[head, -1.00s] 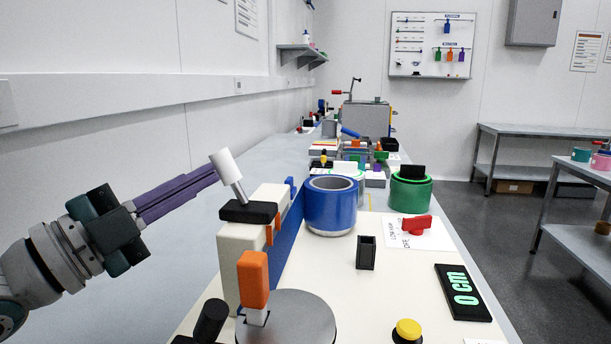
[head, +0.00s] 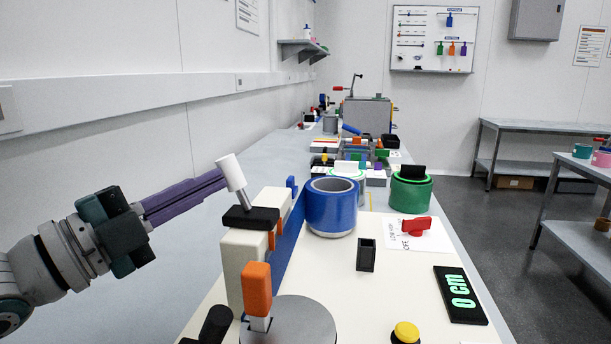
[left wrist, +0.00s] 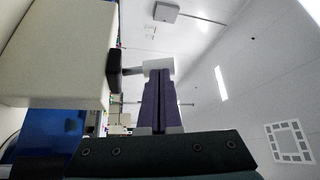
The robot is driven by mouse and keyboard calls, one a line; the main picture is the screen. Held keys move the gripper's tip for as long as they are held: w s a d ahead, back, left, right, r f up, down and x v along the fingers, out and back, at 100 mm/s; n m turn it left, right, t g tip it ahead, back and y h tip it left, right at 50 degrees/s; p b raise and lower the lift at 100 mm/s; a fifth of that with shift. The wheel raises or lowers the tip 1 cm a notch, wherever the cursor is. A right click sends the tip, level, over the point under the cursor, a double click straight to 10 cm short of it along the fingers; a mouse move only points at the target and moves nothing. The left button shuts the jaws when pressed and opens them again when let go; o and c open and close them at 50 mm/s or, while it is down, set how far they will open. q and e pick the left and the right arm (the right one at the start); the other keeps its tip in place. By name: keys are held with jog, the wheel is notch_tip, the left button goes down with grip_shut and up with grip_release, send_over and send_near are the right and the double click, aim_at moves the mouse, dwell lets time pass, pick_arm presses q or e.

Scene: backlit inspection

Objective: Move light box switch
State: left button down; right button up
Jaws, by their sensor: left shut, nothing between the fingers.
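A lever with a white cylindrical handle (head: 231,172) leans left on a thin metal rod from a black block (head: 251,218) on top of a cream box (head: 242,262). My left gripper (head: 222,179) is shut and empty, its purple fingertips right at the left side of the handle; I cannot tell whether they touch. In the left wrist view the purple fingers (left wrist: 161,90) end at the white handle (left wrist: 158,66), and the black block (left wrist: 113,70) is to their left. A red knob (head: 417,227) sits on a white label with LOW, HIGH and OFF. My right gripper is not in view.
The grey bench left of the box is clear.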

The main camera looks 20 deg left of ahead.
pick_arm(q)
jog(key=d+m+g+p, duration=0.1)
jog(key=p, duration=0.1)
jog(key=d+r+m+g+p, duration=0.1)
jog(key=m+p, duration=0.1)
jog(key=p, duration=0.1)
jog(key=r+m+p, duration=0.1)
jog(key=p, duration=0.2)
jog(key=shift+w+d+r+m+g+y, duration=0.15)
jog(key=shift+w+d+m+g+y, duration=0.15)
jog(key=shift+w+d+g+y, duration=0.1)
jog(key=shift+d+m+g+p, duration=0.3)
jog(key=shift+d+m+p, duration=0.1)
jog(key=shift+w+d+f, duration=0.2)
jog(key=shift+d+f, duration=0.1)
jog(key=shift+d, duration=0.35)
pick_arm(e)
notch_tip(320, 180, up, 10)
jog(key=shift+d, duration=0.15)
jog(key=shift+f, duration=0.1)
